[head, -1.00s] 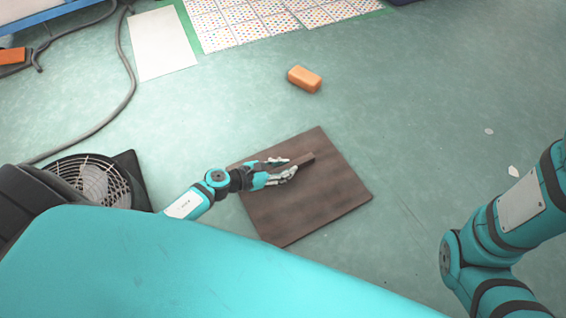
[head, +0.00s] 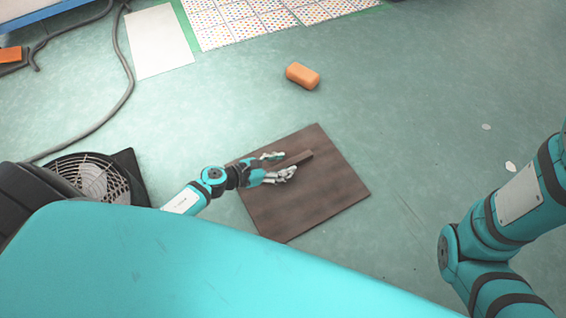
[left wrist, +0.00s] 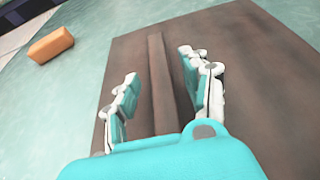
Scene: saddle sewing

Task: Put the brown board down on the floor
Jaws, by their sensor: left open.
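The brown board (head: 325,195) lies flat on the green floor, in the middle of the head view. A raised brown bar (head: 303,157) runs along its top as a handle. My left gripper (head: 281,165) is over the board, at the near end of the bar. In the left wrist view the open fingers (left wrist: 160,85) stand on either side of the bar (left wrist: 157,70), with gaps to it. The board (left wrist: 240,60) fills most of that view. My right arm shows at the right, but its gripper is out of view.
An orange block (head: 302,76) lies on the floor beyond the board. A fan (head: 92,178) stands at the left. A grey hose (head: 118,100), a white panel (head: 158,40) and a dotted mat (head: 250,18) lie farther back.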

